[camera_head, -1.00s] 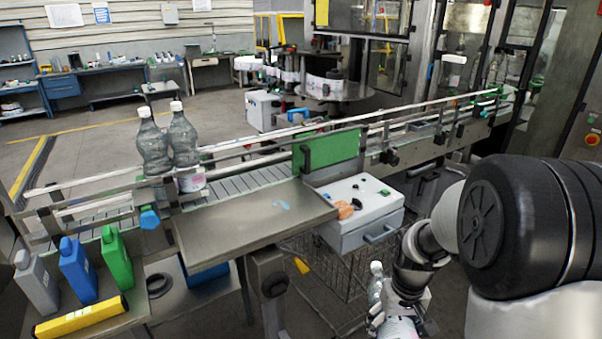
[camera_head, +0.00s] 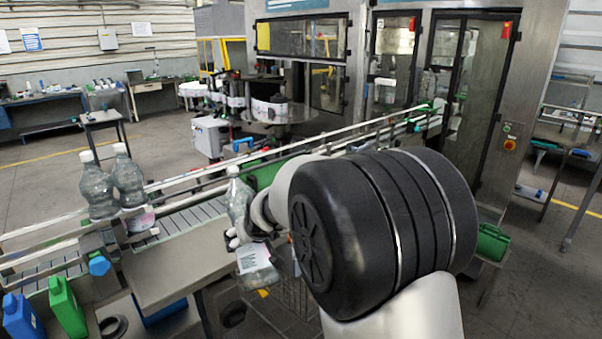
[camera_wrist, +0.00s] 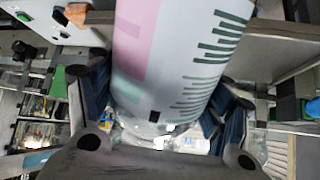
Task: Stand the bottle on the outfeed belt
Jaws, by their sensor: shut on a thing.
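My gripper (camera_head: 250,240) is shut on a clear bottle (camera_head: 239,199) with a white cap, held upright or nearly so in front of the outfeed belt. The bottle's pale label (camera_wrist: 180,50) with pink and green marks fills the middle of the wrist view, between the fingers (camera_wrist: 155,120). The outfeed belt (camera_head: 185,219) is a grey slatted conveyor between rails, running from lower left to the machine. Two similar bottles with white caps (camera_head: 98,190) stand on it at the left. My arm hides part of the belt.
A bare steel plate (camera_head: 170,268) lies along the belt's near side. Blue and green jugs (camera_head: 66,305) stand at the lower left. Guide rails (camera_head: 200,180) border the belt. A stretch of belt right of the standing bottles looks clear.

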